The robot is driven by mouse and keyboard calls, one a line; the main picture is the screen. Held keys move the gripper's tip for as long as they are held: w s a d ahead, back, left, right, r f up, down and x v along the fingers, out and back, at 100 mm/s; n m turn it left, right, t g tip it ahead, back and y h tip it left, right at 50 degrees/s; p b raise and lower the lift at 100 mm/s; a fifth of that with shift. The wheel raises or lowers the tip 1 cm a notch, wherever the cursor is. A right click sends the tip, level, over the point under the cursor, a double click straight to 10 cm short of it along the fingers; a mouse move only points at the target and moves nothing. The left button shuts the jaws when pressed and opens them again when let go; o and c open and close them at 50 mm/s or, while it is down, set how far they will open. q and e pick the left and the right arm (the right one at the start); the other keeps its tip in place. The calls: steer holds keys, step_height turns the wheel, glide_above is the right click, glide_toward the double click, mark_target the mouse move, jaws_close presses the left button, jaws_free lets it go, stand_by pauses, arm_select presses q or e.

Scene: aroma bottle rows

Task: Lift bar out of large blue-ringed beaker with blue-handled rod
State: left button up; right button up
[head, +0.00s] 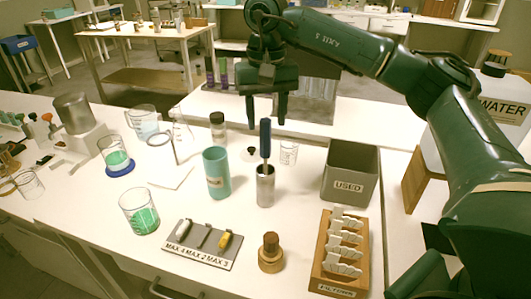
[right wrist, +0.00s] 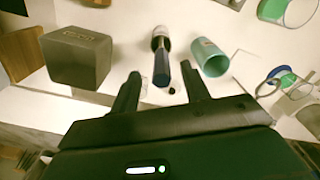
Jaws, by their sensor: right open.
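The blue-handled rod (head: 265,140) stands upright in a metal cylinder (head: 265,188) in the middle of the table. Its lower part is hidden inside the cylinder. My right gripper (head: 267,120) is open and empty, pointing down near the handle's top. In the right wrist view the blue handle (right wrist: 161,72) appears between the open fingers (right wrist: 160,72), with no visible contact. The blue-ringed beaker (head: 114,147) stands at the left on a blue base, with green content inside. I cannot make out a bar in it. My left gripper is not in view.
A teal cup (head: 216,173) stands just left of the metal cylinder. A grey USED bin (head: 350,173) is to the right. Another beaker with green content (head: 139,211), a labelled tray (head: 195,244) and a wooden rack (head: 340,255) stand nearer the front.

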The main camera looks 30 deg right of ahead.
mark_target(266, 156)
steer(key=shift+w+d+f, duration=0.1)
steer(key=shift+w+f, duration=0.05)
steer(key=shift+f, duration=1.4)
steer(key=shift+w+d+f, duration=0.1)
steer(key=shift+f, duration=1.4)
steer(key=shift+c, duration=0.3)
steer(key=c, duration=0.9)
